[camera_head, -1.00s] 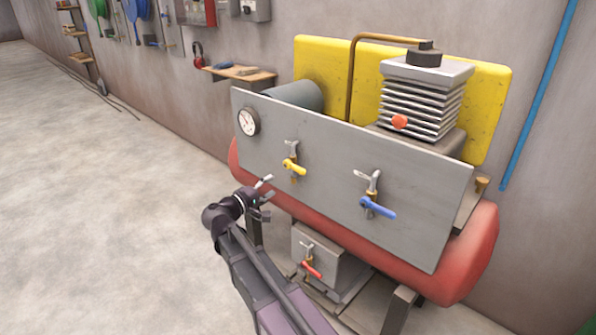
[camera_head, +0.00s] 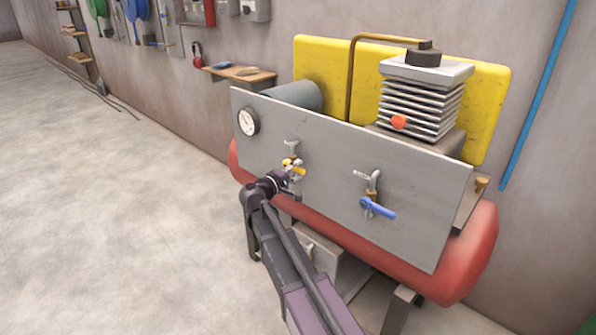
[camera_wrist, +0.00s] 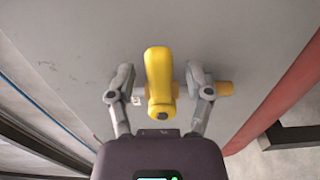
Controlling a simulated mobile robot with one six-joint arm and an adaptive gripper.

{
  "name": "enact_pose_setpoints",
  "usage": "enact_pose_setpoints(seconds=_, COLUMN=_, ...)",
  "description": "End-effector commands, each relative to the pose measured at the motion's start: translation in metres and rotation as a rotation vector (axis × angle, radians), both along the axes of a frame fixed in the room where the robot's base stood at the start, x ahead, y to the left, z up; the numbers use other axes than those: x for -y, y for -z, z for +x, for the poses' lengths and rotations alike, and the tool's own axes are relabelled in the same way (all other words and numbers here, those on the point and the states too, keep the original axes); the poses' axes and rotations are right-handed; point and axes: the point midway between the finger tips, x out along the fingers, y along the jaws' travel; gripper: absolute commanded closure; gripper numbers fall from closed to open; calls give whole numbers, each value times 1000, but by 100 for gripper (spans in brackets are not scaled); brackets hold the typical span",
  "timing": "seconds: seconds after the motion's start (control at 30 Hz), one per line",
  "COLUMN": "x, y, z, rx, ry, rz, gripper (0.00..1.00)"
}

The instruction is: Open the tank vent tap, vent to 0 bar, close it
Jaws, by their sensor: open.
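The yellow tap handle (camera_head: 299,169) is on the left of the grey panel (camera_head: 330,205). It also shows in the wrist view (camera_wrist: 159,75), lying between the two fingers of my gripper (camera_wrist: 160,82). My gripper (camera_head: 292,177) is open, one finger on each side of the handle, with gaps visible. A tap with a blue handle (camera_head: 378,207) is further right on the panel. The red-handled tap seen low down earlier is hidden behind my arm. A round white gauge (camera_head: 248,121) is at the panel's upper left; its reading is too small to tell.
The red tank (camera_head: 478,255) lies below and behind the panel. A finned compressor head (camera_head: 420,95) with an orange part stands behind it, before a yellow guard (camera_head: 325,62). A small shelf (camera_head: 240,75) is on the wall. The floor (camera_head: 110,220) at left is clear.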

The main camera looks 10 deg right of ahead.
Motion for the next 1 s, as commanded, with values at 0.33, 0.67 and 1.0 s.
enact_pose_setpoints(seconds=0.33, x=6, y=0, z=4, rx=0, ry=-1, rz=0, gripper=34)
enact_pose_setpoints(seconds=0.67, x=5, y=0, z=4, rx=0, ry=-1, rz=0, gripper=100)
enact_pose_setpoints(seconds=1.0, x=8, y=-1, z=4, rx=-5, ry=3, rz=-4, gripper=100)
